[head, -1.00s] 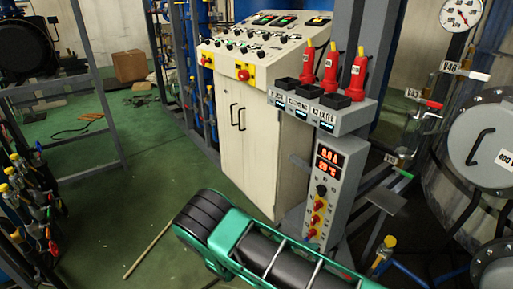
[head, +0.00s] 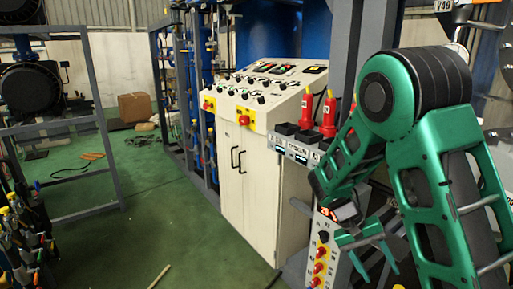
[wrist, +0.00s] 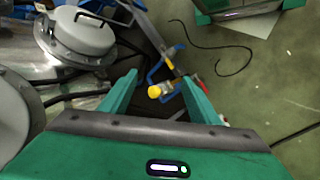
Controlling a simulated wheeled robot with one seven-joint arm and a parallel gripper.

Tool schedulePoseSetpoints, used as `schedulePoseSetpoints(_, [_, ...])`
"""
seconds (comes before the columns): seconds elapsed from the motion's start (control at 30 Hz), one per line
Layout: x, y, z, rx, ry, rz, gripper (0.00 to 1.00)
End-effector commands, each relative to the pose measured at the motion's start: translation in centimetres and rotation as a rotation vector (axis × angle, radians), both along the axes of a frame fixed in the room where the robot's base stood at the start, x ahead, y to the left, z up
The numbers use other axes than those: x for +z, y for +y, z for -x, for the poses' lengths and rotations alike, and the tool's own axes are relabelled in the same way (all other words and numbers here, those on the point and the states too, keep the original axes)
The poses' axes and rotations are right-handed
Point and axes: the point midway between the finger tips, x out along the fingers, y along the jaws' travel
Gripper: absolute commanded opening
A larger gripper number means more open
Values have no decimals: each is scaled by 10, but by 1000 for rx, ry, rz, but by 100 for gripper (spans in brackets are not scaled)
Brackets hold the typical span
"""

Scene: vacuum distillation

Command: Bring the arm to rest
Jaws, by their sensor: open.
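My green arm is folded on the right side of the head view, with its elbow high and its forearm hanging down. My gripper (head: 376,268) points down in front of the grey post with the small button panel (head: 320,258). In the wrist view my gripper (wrist: 160,85) has its two green fingers spread apart with nothing between them. A yellow-capped valve with a blue handle (wrist: 156,91) shows below and beyond the fingers, apart from them.
A cream control cabinet (head: 255,180) stands left of my arm. Red plugs (head: 304,108) sit on a grey shelf partly behind my arm. A grey round-lidded vessel (wrist: 85,32) is at upper left in the wrist view.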

Motion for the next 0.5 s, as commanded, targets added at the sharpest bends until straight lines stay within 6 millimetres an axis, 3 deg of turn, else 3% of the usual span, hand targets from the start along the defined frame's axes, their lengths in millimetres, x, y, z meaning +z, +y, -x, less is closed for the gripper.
schedulePoseSetpoints(0.2, [44,-33,38,-88,-49,-129,56])
schedulePoseSetpoints(0.5, [90,-63,101,-176,-136,-286,56])
